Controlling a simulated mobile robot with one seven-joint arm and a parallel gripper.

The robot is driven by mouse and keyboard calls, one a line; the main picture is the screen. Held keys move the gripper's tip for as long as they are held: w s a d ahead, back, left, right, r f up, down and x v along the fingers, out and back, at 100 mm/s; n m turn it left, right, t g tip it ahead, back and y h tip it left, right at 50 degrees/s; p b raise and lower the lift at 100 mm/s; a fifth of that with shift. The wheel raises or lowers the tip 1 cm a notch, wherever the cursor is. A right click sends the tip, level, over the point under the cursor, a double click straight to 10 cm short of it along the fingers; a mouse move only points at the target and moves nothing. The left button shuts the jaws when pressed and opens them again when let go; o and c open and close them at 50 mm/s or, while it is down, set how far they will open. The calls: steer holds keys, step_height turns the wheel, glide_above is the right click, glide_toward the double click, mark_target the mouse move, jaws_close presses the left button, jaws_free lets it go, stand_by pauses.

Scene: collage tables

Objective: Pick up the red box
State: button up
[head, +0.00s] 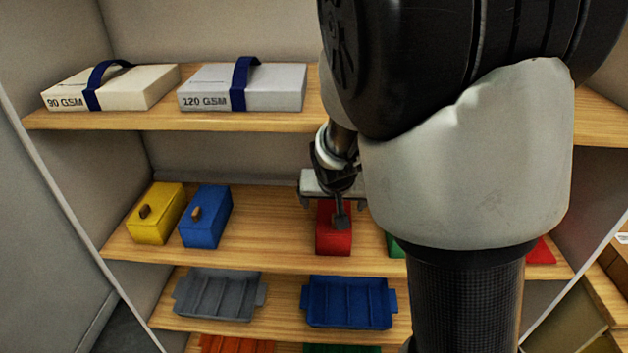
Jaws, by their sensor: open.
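The red box (333,242) sits on the middle wooden shelf, right of the blue box. My gripper (341,215) is at the red box, over its upper part, with a dark finger in front of it. The gripper is open. My wrist and arm hide part of the box's top and the shelf to its right. I cannot tell whether the fingers touch the box.
A yellow box (155,214) and a blue box (206,216) with knobs stand on the same shelf. A green thing (395,246) is partly hidden by my arm. Grey (219,296) and blue (349,302) trays lie below; paper packs (110,88) lie above.

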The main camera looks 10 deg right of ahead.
mark_target(334, 209)
steer(key=x, duration=0.2)
steer(key=shift+w+f, duration=0.15)
steer(key=shift+f, duration=0.1)
steer(key=x, duration=0.3)
steer(key=b+x, duration=0.1)
steer(key=x, duration=0.1)
steer(key=shift+w+d, duration=0.1)
steer(key=shift+d, duration=0.2)
steer(key=c, duration=1.4)
steer(key=shift+c, duration=0.6)
steer(key=shift+w+r, duration=0.1)
steer(key=shift+r, duration=0.1)
